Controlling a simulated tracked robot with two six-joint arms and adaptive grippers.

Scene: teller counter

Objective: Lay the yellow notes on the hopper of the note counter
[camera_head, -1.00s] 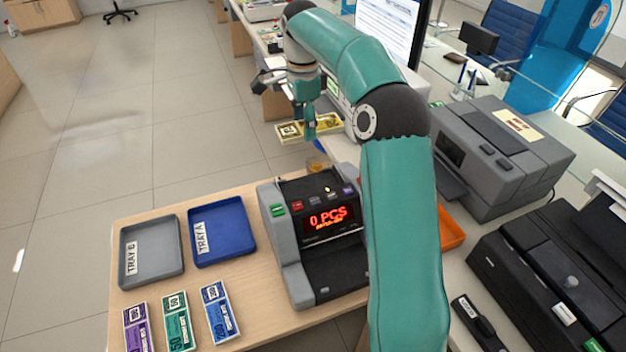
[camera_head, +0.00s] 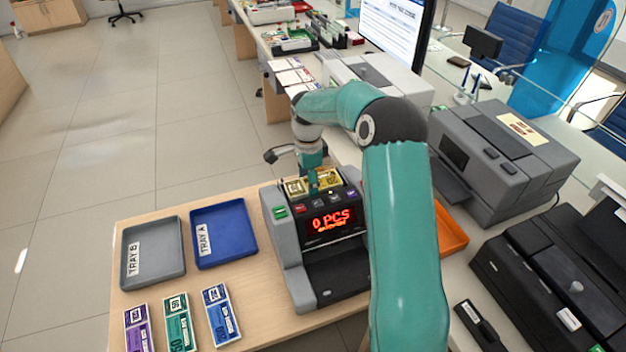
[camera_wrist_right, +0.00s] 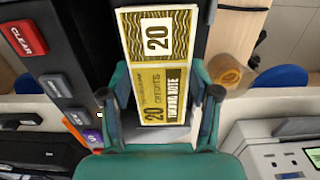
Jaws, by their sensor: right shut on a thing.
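The note counter (camera_head: 290,235) stands on the wooden counter, and its red display reads 0 PCS. My right gripper (camera_head: 314,180) is at the top back of the machine, shut on the yellow notes (camera_head: 296,187). In the right wrist view the yellow notes (camera_wrist_right: 162,75), marked 20, sit between the two teal fingers (camera_wrist_right: 164,95). They are over the dark hopper (camera_wrist_right: 97,30), beside the CLEAR button. I cannot tell whether they touch the hopper floor. My left gripper is not in view.
A blue tray A (camera_head: 223,262) and grey tray B (camera_head: 150,277) lie left of the machine. Purple (camera_head: 137,328), green (camera_head: 180,322) and blue notes (camera_head: 220,315) lie in front. An orange tray (camera_head: 452,230) and grey printer (camera_head: 500,160) stand right.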

